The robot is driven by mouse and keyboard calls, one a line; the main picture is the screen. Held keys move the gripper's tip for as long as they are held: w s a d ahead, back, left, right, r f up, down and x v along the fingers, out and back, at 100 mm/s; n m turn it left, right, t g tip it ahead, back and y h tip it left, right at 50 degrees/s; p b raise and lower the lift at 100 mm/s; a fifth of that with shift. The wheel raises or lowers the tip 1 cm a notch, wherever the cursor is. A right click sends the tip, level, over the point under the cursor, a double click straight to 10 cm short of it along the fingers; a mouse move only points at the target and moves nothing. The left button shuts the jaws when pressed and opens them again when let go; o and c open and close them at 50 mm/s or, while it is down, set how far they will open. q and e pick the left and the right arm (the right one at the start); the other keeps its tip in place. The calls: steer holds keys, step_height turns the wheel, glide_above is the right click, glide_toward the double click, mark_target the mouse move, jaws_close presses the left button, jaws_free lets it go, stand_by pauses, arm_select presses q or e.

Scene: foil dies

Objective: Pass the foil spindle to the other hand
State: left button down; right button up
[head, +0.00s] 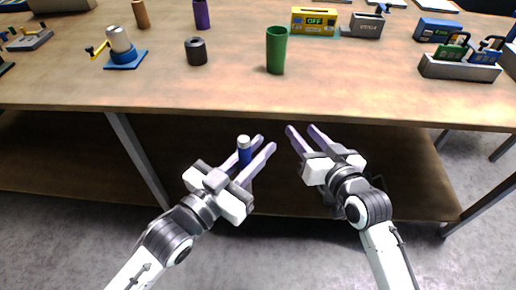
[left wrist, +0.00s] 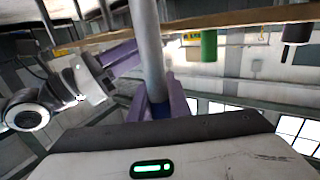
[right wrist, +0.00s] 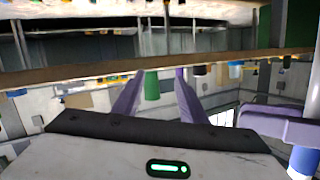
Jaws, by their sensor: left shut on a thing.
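The foil spindle (head: 245,152), blue with a pale silver end, stands between the fingers of my left gripper (head: 265,143), which is shut on it in front of the table. In the left wrist view its long grey shaft (left wrist: 147,50) rises from between the purple fingers, with blue at its base. It also shows at the right edge of the right wrist view (right wrist: 303,160). My right gripper (head: 303,130) is open and empty, to the right of the spindle and apart from it, also in front of the table edge.
The wooden table (head: 180,90) lies beyond both grippers. A green cup (head: 276,50) stands near its front edge, with a dark cylinder (head: 196,51) to the left. A blue stand with a silver roll (head: 119,40) is further left. A yellow box marked OFF (head: 313,21) stands behind.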

steer(key=s+d+f+g+h, duration=0.1)
steer(key=s+d+f, duration=0.3)
steer(key=s+f, duration=0.8)
steer(key=s+d+f+g+h, duration=0.2)
steer(key=s+d+f+g, duration=0.2)
steer(key=s+f, duration=0.8)
steer(key=shift+s+d+g+h, duration=0.3)
steer(key=shift+s+d, duration=0.2)
steer(key=shift+s, duration=0.75)
